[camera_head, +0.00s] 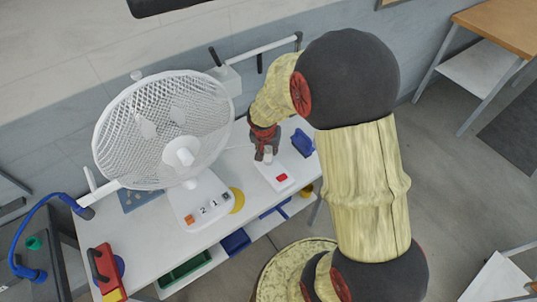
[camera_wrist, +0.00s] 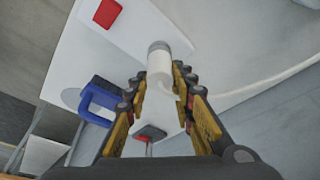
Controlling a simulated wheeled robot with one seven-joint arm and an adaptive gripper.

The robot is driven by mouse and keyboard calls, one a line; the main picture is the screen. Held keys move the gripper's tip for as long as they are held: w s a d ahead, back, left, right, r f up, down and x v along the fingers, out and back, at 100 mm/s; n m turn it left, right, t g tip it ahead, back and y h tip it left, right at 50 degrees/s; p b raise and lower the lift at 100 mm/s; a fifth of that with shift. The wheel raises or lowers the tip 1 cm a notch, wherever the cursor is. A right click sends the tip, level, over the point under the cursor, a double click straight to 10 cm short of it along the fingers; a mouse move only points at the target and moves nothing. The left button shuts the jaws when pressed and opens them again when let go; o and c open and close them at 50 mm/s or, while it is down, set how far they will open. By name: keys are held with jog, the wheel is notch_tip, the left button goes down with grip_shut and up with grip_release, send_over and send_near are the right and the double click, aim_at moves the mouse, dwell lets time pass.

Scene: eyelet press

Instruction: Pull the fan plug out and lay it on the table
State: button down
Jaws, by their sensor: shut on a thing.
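The white fan (camera_head: 165,130) stands on the white table (camera_head: 150,245) at the left, its base showing several number buttons. A white power strip (camera_head: 270,172) with a red switch (camera_head: 281,178) lies on the table right of the fan; it also shows in the wrist view (camera_wrist: 135,25). My gripper (camera_head: 266,154) points down over the strip's far end. In the wrist view my gripper (camera_wrist: 160,82) is shut around the white plug (camera_wrist: 160,66), which has a grey end. The plug is at the strip's end; I cannot tell whether it is seated in the socket.
A blue-handled object (camera_wrist: 98,100) lies beside the strip. A yellow disc (camera_head: 237,200) lies by the fan base. A red-handled tool (camera_head: 103,268) stands at the table's left end. Blue and green bins (camera_head: 185,268) sit below the front edge. Table in front of the fan is mostly clear.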

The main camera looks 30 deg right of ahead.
aim_at(268, 151)
jog(key=shift+r+p, duration=0.3)
jog(key=shift+r, duration=0.4)
dwell(0.6)
jog(key=shift+r+p, duration=1.5)
jog(key=shift+r, duration=1.05)
